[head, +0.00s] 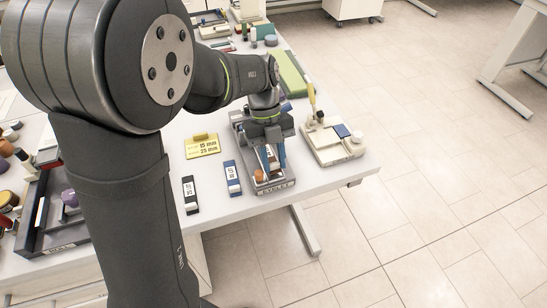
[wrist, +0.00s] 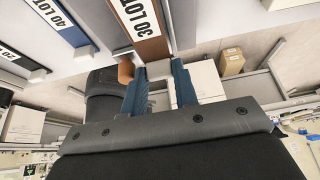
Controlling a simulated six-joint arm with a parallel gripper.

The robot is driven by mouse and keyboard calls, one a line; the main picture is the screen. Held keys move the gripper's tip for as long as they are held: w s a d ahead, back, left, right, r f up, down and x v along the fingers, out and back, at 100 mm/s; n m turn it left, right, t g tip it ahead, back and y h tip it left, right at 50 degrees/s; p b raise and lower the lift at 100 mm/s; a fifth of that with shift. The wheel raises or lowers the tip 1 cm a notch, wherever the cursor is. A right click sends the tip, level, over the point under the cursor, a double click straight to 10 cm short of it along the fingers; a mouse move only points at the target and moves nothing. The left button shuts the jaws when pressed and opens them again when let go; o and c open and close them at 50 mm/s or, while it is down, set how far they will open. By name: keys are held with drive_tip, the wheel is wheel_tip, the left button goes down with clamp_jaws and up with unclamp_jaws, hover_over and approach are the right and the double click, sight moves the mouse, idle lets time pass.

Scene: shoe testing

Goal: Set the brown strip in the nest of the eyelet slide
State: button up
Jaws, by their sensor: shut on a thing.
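The brown strip (wrist: 152,45) carries a white label reading "30 LOT" and runs up out of the top of the wrist view. My gripper (wrist: 160,82) has its blue fingers shut on the pale end piece of the strip. In the head view my gripper (head: 268,158) points down over the grey eyelet slide (head: 275,187), whose front plate reads "EYELET". The strip (head: 272,157) shows partly between the fingers, over the slide. The nest is mostly hidden by my gripper, and I cannot tell whether the strip touches it. An orange-brown knob (head: 260,175) is at the slide's front.
A blue strip (head: 232,178) and a black strip (head: 190,194) lie left of the slide. A yellow plate (head: 202,146) stands behind them. A cream fixture (head: 334,143) with a yellow-handled tool is close on the right. The table's front edge is just beyond the slide.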

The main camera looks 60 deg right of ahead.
drive_tip(key=shift+f, duration=0.1)
drive_tip(key=shift+f, duration=0.4)
drive_tip(key=shift+f, duration=0.1)
drive_tip(key=o, duration=0.8)
drive_tip(key=shift+c, duration=0.2)
drive_tip(key=v, duration=1.3)
drive_tip(key=shift+s+a, duration=0.2)
